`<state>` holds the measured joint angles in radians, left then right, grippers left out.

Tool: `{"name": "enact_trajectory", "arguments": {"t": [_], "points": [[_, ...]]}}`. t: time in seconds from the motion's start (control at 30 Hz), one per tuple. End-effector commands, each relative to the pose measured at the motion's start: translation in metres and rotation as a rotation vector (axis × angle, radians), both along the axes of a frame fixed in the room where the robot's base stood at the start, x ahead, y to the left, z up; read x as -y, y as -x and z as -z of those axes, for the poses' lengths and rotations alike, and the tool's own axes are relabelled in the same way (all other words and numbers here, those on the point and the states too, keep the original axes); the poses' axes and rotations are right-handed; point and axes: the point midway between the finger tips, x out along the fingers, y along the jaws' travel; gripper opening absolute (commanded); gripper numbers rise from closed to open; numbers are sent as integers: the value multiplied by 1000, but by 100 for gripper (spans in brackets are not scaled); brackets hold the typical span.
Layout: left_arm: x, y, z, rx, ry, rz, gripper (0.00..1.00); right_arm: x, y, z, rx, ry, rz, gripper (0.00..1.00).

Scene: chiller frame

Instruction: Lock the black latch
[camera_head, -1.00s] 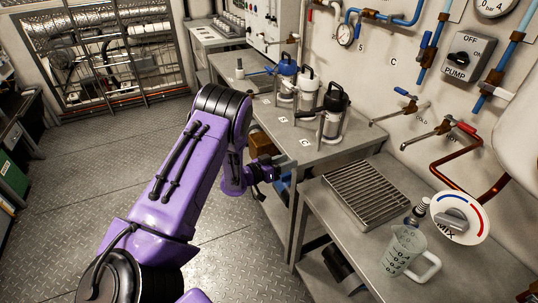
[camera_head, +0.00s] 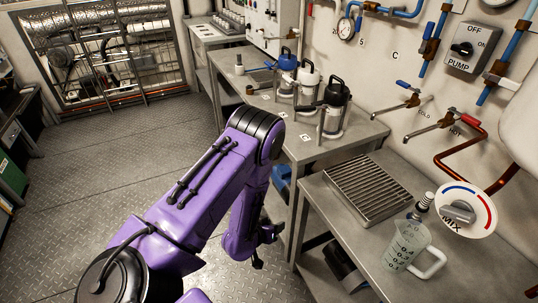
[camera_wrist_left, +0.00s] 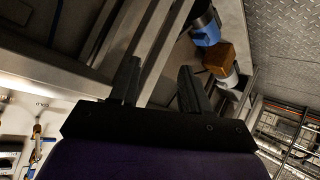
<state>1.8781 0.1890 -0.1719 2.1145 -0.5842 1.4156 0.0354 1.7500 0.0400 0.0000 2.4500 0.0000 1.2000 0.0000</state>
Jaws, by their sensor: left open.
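A canister with a black top (camera_head: 333,108) stands on the back bench, nearest in a row after one with a white top (camera_head: 306,85) and one with a blue top (camera_head: 287,66). A small latch on the black-topped canister is too small to make out. My left gripper (camera_head: 268,238) is low in front of the benches, below the bench tops and well apart from the canisters. In the left wrist view its two black fingers (camera_wrist_left: 158,78) are spread with nothing between them. My right gripper is not in view.
The near bench holds a drain grate (camera_head: 367,188) and a clear measuring jug (camera_head: 406,246). Taps and pipes line the wall above. Under the bench, a blue thing (camera_wrist_left: 205,30) and a brown box (camera_wrist_left: 222,58) show in the wrist view. Floor on the left is free.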

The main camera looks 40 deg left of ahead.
Motion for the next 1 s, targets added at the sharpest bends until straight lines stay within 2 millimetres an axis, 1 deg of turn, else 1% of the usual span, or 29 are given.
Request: {"name": "enact_trajectory", "arguments": {"t": [0.03, 0.1, 0.2, 0.3, 0.5, 0.57, 0.6, 0.63, 0.67, 0.73, 0.77, 0.8, 0.83, 0.87, 0.9, 1.0], "points": [[3, 7, 6, -22, 0, -8, 47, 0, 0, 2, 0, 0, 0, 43], [5, 15, 10, -46, -1, -20, 47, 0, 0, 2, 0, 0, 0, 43], [7, 23, 14, -68, -3, -31, 47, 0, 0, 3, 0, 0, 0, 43], [8, 26, 15, -78, -4, -35, 47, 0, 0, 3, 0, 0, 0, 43], [8, 26, 15, -77, -4, -35, 47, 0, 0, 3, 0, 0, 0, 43], [9, 23, 14, -67, 7, -45, 27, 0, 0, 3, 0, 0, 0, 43], [12, 14, 10, -33, 42, -77, 14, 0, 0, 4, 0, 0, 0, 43], [16, 3, 3, 13, 92, -121, 4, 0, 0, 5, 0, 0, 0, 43], [21, -12, -7, 80, 166, -183, 0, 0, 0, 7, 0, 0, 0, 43], [36, -59, -47, 308, 441, -387, 0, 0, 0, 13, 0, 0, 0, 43], [42, -79, -71, 428, 597, -486, 0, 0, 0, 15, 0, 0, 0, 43], [48, -102, -106, 594, 827, -615, 0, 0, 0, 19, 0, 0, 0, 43], [52, -116, -132, 715, 1004, -700, 0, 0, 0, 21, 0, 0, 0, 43], [54, -126, -158, 828, 1179, -775, 0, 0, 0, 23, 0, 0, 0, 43], [56, -135, -189, 969, 1402, -858, 0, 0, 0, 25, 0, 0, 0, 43], [60, -140, -250, 1255, 1886, -991, 0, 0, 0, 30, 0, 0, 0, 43]]}}
